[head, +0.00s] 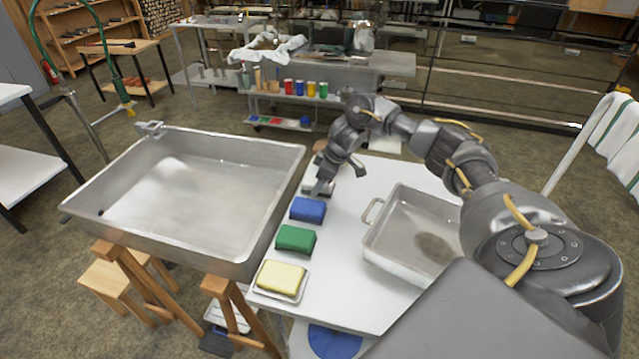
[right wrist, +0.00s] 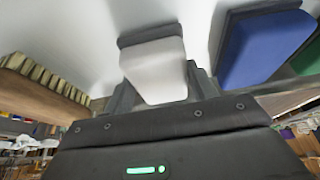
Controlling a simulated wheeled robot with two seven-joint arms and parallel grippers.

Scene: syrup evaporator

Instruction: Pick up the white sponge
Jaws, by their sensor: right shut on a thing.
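The white sponge (right wrist: 155,72) is between the two fingers of my right gripper (right wrist: 160,85) in the right wrist view, and the gripper is shut on it. In the head view my right gripper (head: 324,178) is over the far left end of the white table (head: 350,215), and it hides most of the sponge. I cannot tell whether the sponge is clear of its dark-rimmed dish. The blue sponge (head: 307,210) lies just nearer, and also shows in the right wrist view (right wrist: 262,50). My left gripper is not in view.
A green sponge (head: 295,239) and a yellow sponge (head: 281,278) continue the row towards the front. A large metal pan (head: 285,180) on wooden legs stands close to the left. A smaller metal pan (head: 385,255) with a brown stain sits right of the row.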

